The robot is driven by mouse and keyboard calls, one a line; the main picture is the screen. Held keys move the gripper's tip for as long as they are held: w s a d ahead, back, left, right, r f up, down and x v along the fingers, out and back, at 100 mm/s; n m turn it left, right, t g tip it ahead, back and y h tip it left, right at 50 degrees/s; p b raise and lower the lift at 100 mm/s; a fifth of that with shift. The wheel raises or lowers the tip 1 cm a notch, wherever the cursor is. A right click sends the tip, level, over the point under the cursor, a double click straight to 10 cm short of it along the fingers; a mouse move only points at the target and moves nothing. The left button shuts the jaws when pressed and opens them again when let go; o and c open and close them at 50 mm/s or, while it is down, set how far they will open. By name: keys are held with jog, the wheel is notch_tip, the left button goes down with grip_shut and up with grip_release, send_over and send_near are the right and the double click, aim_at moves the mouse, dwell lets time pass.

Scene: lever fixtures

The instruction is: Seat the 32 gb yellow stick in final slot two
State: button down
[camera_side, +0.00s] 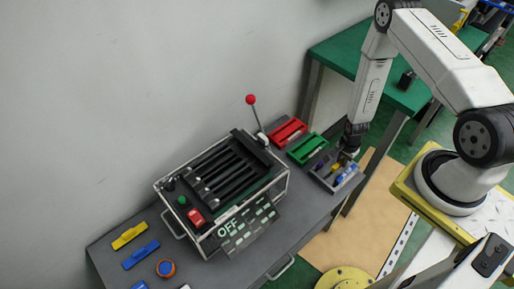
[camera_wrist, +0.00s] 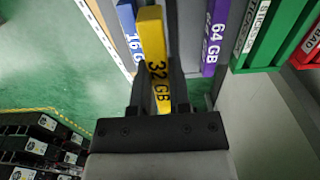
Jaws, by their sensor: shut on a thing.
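The yellow stick marked 32 GB (camera_wrist: 152,38) stands out between the jaws of my gripper (camera_wrist: 160,92) in the wrist view. My gripper is shut on it. In the side view my gripper (camera_side: 347,157) is over the dark grey tray (camera_side: 325,181) at the bench's right end, and the yellow stick (camera_side: 337,168) shows small there. I cannot tell whether the stick is clear of the tray. A blue 16 GB stick (camera_wrist: 127,22) is on its left and a purple 64 GB stick (camera_wrist: 213,38) on its right. I cannot identify final slot two.
A slotted machine (camera_side: 225,180) with an OFF panel (camera_side: 240,225) stands mid-bench. A red-knobbed lever (camera_side: 251,100) rises behind it. Another yellow piece (camera_side: 129,236) and a blue piece (camera_side: 141,254) lie at left.

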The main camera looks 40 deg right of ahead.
jog(key=s+r, duration=0.1)
jog(key=s+a+r, duration=0.1)
jog(key=r, duration=0.1)
jog(key=shift+s+r, duration=0.3)
jog(key=shift+s, duration=0.05)
jog(key=s+a+r, duration=0.3)
jog(key=s+r, duration=0.1)
jog(key=s, duration=0.4)
jog(key=shift+s+a, duration=0.3)
jog(key=shift+w+r, duration=0.1)
jog(key=shift+r, duration=0.05)
